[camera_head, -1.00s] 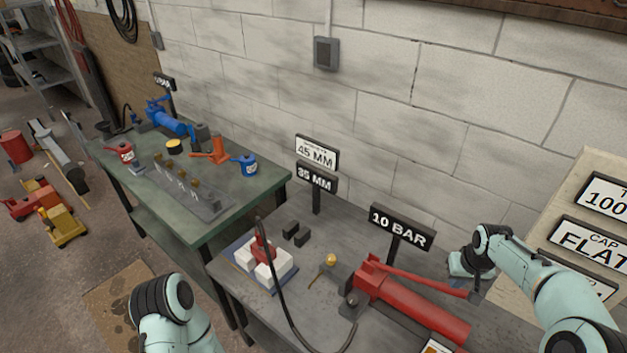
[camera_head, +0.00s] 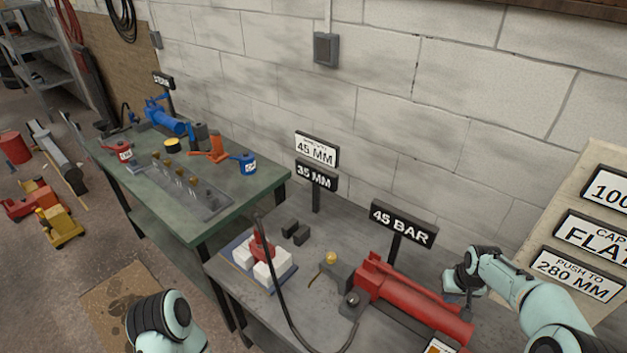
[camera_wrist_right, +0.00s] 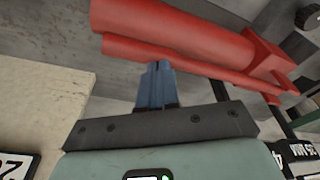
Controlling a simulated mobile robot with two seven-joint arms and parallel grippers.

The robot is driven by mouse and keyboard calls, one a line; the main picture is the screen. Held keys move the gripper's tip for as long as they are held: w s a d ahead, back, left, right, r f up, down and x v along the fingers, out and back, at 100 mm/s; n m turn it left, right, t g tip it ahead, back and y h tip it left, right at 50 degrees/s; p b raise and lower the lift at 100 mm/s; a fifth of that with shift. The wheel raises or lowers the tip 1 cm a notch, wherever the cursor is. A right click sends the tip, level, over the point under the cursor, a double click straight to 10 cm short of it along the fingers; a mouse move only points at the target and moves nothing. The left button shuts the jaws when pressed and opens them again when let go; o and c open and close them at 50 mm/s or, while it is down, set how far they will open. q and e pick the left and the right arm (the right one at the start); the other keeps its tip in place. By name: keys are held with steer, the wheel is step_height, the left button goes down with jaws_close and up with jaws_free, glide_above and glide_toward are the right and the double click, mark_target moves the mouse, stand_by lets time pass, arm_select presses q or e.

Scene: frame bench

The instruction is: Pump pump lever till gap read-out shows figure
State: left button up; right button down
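The red pump (camera_head: 415,302) lies on the near bench. Its lever (camera_head: 395,275) is low, close along the pump body; it is the thinner red bar (camera_wrist_right: 190,60) in the right wrist view. My right gripper (camera_head: 452,296) is at the lever's free end. Its blue fingers (camera_wrist_right: 156,72) are together, with their tips at the lever's edge; I see nothing between them. The black gap read-out (camera_head: 317,175) shows 35 MM, below a white 45 MM sign (camera_head: 316,149). The pressure read-out (camera_head: 403,223) shows 45 BAR. My left gripper is out of view.
A red spreader (camera_head: 262,248) sits among white blocks on a blue plate, with a black hose (camera_head: 277,295) arching in front. Dark blocks (camera_head: 295,232) lie behind. A green bench (camera_head: 225,205) stands left. A board with signs (camera_head: 580,240) is at right.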

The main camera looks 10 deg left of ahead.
arm_select(q)
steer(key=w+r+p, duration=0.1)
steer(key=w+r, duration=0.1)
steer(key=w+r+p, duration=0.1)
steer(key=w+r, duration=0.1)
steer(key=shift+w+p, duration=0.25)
steer(key=shift+p, duration=0.15)
arm_select(e)
step_height(320, 180, up, 8)
steer(key=shift+w, duration=0.15)
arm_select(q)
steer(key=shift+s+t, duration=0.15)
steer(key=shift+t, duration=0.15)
